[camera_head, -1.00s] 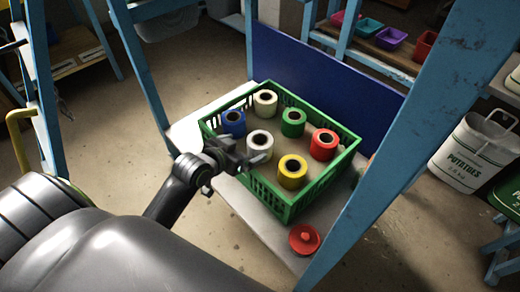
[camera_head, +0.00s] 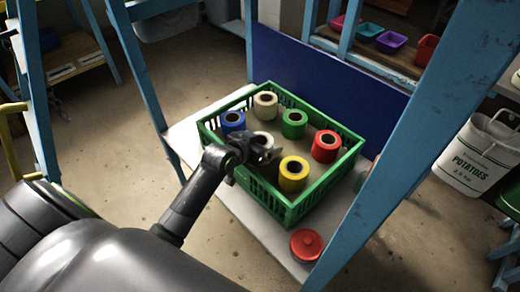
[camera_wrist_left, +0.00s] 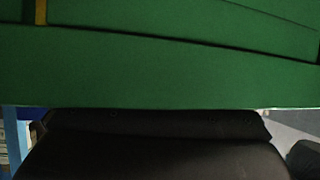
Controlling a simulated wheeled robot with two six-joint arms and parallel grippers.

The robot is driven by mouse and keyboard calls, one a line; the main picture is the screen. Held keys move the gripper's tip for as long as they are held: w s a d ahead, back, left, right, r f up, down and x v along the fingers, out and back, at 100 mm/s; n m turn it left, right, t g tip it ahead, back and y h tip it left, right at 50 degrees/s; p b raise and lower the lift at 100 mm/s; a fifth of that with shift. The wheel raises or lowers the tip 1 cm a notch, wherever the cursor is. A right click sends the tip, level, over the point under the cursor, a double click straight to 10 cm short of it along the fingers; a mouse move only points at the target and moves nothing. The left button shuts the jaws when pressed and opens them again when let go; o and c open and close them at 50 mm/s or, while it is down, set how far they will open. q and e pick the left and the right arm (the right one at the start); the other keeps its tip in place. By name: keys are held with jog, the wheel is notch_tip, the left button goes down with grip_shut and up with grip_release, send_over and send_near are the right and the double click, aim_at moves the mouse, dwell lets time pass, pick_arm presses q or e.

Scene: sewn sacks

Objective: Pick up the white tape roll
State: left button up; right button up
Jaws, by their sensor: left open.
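The white tape roll (camera_head: 264,138) stands in the green crate (camera_head: 285,213), near its front left side. My left gripper (camera_head: 268,156) is open and empty at the crate's left front, in front of the roll. It hides the roll's lower part in the head view. I cannot tell whether the fingers touch the roll. In the left wrist view, the green crate wall (camera_wrist_left: 160,72) fills the upper part, and the roll is not seen there. My right gripper is not in view.
The crate also holds cream (camera_head: 265,104), blue (camera_head: 232,122), green (camera_head: 293,123), red (camera_head: 325,146) and yellow (camera_head: 293,174) rolls. A red lidded object (camera_head: 306,244) sits on the pale board (camera_head: 234,203) in front. Blue posts (camera_head: 395,150) frame the crate.

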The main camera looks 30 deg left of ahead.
pick_arm(q)
jog(key=shift+c, duration=0.2)
jog(key=shift+r, duration=0.1)
jog(key=c, duration=1.1)
